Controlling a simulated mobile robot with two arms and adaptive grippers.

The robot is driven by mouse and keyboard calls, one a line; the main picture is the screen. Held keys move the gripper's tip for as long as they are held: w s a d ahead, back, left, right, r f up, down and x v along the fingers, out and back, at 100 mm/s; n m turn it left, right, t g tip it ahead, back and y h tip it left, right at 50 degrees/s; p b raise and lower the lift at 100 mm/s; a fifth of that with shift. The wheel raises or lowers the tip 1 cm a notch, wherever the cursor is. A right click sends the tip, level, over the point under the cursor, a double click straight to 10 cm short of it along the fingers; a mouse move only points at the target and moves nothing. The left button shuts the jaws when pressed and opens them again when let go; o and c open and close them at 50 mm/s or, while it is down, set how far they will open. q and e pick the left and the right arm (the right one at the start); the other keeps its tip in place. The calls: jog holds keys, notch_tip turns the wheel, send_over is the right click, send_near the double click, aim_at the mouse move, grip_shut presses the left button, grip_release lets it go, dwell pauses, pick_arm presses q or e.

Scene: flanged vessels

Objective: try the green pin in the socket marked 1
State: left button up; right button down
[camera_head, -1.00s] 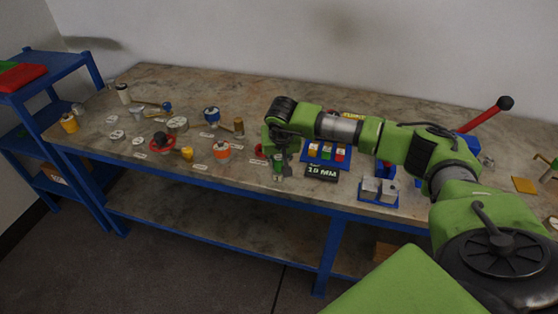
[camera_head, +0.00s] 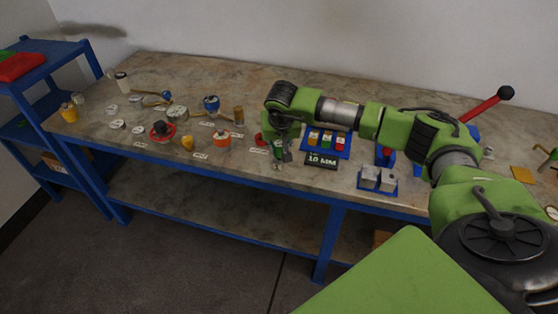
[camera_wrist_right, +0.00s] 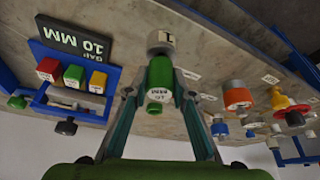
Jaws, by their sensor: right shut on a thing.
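My right gripper (camera_head: 280,155) is low over the front part of the bench. In the right wrist view its two fingers (camera_wrist_right: 160,105) are shut on the green pin (camera_wrist_right: 159,82), whose end face reads 10 MM. A grey cylindrical socket (camera_wrist_right: 158,43) with a label 1 lies directly beyond the pin, in line with it. The pin's far end overlaps the socket in this view; I cannot tell whether it is inside or only against it. In the head view the fingers mostly hide the pin. My left gripper is not in view.
A blue rack (camera_head: 340,152) with red, green and yellow blocks stands right of the gripper, behind a black 10 MM sign (camera_head: 321,160). An orange vessel (camera_head: 222,139) and several other flanged vessels stand to the left. A blue tray (camera_head: 377,188) with grey blocks is to the right.

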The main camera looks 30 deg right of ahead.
jog(key=shift+r+p, duration=0.9)
jog(key=shift+r, duration=0.8)
jog(key=shift+r+p, duration=1.8)
jog(key=shift+r, duration=1.2)
